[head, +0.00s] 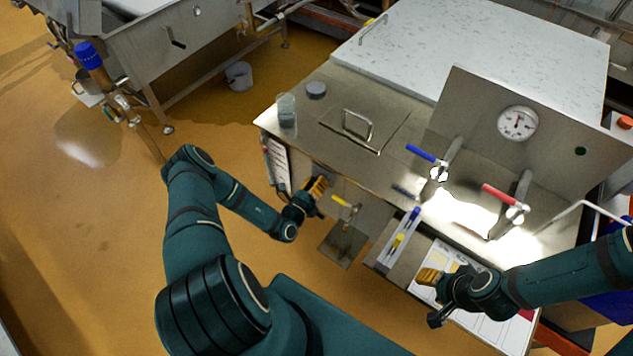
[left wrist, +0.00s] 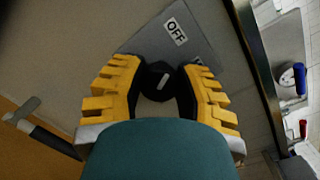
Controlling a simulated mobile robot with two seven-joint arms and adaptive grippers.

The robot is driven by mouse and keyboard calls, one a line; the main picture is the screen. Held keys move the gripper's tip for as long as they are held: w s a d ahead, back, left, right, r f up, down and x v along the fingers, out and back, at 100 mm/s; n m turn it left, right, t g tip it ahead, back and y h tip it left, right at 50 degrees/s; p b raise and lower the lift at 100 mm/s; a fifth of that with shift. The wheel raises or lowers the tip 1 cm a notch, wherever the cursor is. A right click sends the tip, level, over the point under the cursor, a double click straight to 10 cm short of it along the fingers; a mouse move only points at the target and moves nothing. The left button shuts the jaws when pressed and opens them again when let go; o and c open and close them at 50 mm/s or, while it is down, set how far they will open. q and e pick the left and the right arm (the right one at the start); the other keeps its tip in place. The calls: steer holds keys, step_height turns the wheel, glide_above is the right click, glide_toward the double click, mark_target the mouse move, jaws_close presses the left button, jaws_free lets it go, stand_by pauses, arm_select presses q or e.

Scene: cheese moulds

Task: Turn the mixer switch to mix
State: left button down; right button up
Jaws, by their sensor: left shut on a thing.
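The mixer switch is a black round knob (left wrist: 158,82) with a short white mark, on a grey plate (left wrist: 205,40) in the left wrist view. An "OFF" label (left wrist: 175,31) is above the knob, and the white mark tilts roughly toward it. A second label (left wrist: 200,62) is mostly hidden by a finger. My left gripper (left wrist: 158,90) is shut on the knob, one yellow finger on each side. In the head view my left gripper (head: 317,188) is at the front of the steel bench, and the knob is hidden there. My right gripper (head: 430,277) is over papers at the bench's front right; its jaw opening is unclear.
The steel bench (head: 325,140) carries blue (head: 421,153) and red (head: 500,195) valve handles, a dial gauge (head: 517,123) and a clear beaker (head: 287,110). A yellow-handled valve (head: 342,202) is just right of my left gripper. The orange floor at left is open.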

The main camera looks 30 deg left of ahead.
steer(key=shift+r, duration=0.15)
arm_select(q)
steer(key=m+p, duration=0.1)
steer(key=m, duration=0.5)
steer(key=shift+t+p, duration=0.3)
steer(key=shift+p, duration=0.1)
arm_select(e)
steer(key=shift+w+r, duration=0.3)
steer(key=shift+r, duration=0.5)
arm_select(q)
steer(key=m+p, duration=0.1)
steer(key=m, duration=0.5)
steer(key=shift+h, duration=0.4)
arm_select(e)
steer(key=shift+w+d+r, duration=0.1)
steer(key=shift+r, duration=0.6)
arm_select(q)
steer(key=c, duration=0.6)
jaws_free()
steer(key=shift+s, duration=0.1)
steer(key=s+f, duration=0.1)
steer(key=s, duration=1)
steer(key=shift+s, duration=0.4)
